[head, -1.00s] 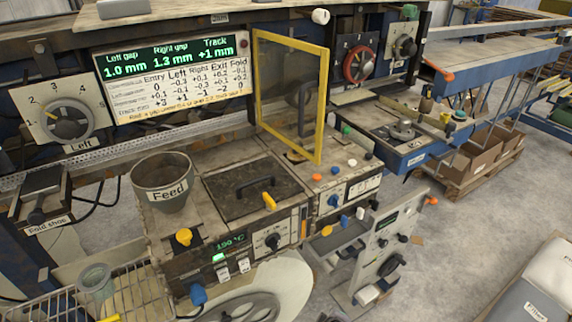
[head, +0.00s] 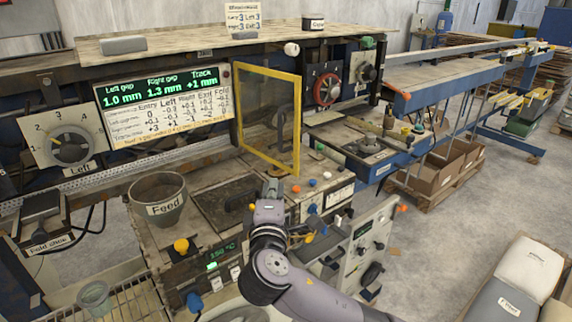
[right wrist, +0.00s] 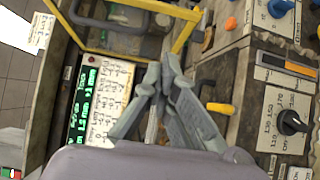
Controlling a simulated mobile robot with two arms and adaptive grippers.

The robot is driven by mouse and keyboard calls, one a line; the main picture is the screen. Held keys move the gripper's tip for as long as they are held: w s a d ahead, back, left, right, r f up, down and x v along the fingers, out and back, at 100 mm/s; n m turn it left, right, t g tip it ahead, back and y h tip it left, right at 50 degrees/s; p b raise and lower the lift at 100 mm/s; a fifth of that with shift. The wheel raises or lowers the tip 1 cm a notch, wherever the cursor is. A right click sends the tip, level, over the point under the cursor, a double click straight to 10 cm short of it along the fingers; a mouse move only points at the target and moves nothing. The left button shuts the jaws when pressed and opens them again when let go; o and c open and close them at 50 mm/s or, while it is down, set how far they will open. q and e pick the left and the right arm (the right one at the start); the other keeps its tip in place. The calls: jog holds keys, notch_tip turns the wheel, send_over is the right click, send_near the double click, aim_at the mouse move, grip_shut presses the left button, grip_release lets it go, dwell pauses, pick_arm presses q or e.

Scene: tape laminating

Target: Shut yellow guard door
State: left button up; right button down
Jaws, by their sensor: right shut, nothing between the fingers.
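The guard door has a yellow frame (head: 297,128) around a clear panel. It stands out from the machine, right of the gap display, its near upright beside the rear of the console. My right gripper (head: 272,187) is in front of and below the door, over the console; its fingers are partly hidden by my wrist. In the right wrist view, the fingers (right wrist: 168,68) are shut with nothing between them. The yellow door frame (right wrist: 186,30) is close beyond the fingertips there; I cannot tell whether they touch. My left gripper is not in view.
A grey feed cup (head: 158,199) stands left of a dark lid with a handle. An orange-yellow knob (head: 181,245) and several coloured knobs rise from the console. The gap display (head: 163,103) is left of the door.

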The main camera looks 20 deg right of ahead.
jog(key=p, duration=0.2)
send_near(288, 155)
jog(key=w+a, duration=0.2)
jog(key=w+d, duration=0.1)
jog(key=w+d+p, duration=0.1)
jog(key=d, duration=0.1)
jog(key=shift+w+d+p, duration=0.1)
jog(key=shift+d+p, duration=0.05)
jog(key=shift+p, duration=0.15)
